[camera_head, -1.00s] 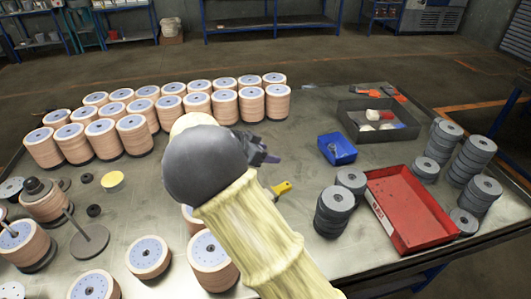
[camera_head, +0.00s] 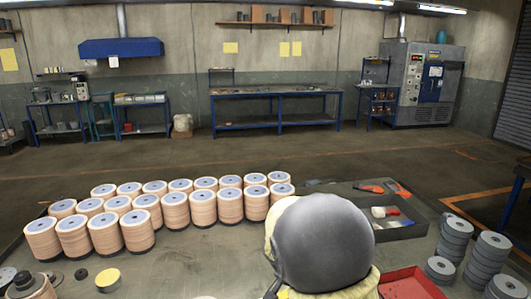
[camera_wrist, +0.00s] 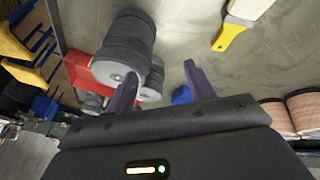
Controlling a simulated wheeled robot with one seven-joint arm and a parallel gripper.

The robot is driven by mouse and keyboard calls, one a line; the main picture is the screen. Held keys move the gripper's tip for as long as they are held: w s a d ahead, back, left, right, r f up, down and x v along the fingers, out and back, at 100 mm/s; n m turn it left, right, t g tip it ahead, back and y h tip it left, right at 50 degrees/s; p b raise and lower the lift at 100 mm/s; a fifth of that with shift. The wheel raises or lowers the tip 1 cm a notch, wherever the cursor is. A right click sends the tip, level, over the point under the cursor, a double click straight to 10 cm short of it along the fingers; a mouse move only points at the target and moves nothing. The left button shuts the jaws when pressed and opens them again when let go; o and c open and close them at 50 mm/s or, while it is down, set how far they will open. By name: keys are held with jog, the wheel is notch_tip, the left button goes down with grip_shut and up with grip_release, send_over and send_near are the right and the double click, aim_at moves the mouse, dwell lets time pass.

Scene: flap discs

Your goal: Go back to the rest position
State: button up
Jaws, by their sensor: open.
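My gripper (camera_wrist: 160,90) shows in the wrist view with its two dark fingers spread apart and nothing between them. Grey disc stacks (camera_wrist: 128,42) and the red tray (camera_wrist: 84,68) appear beyond the left finger, and a small blue bin (camera_wrist: 181,95) shows between the fingers. In the head view my arm, with a dark grey rounded joint, fills the bottom middle. My fingers cannot be made out clearly there.
Rows of stacked flap discs (camera_head: 175,210) stand on the table left of my arm. A dark tray (camera_head: 400,226), the red tray (camera_head: 405,285) and grey disc stacks (camera_head: 490,255) lie to the right. A yellow-handled tool (camera_wrist: 230,36) lies on the table. Open floor lies behind.

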jog(key=s+d+n+y, duration=0.2)
jog(key=s+n, duration=0.1)
jog(key=s, duration=0.5)
jog(key=s+d+r+n+y, duration=0.1)
jog(key=s+n, duration=0.3)
jog(key=s, duration=0.4)
jog(key=shift+d+r+y, duration=0.25)
jog(key=shift+d+y, duration=0.4)
jog(key=shift+y, duration=0.05)
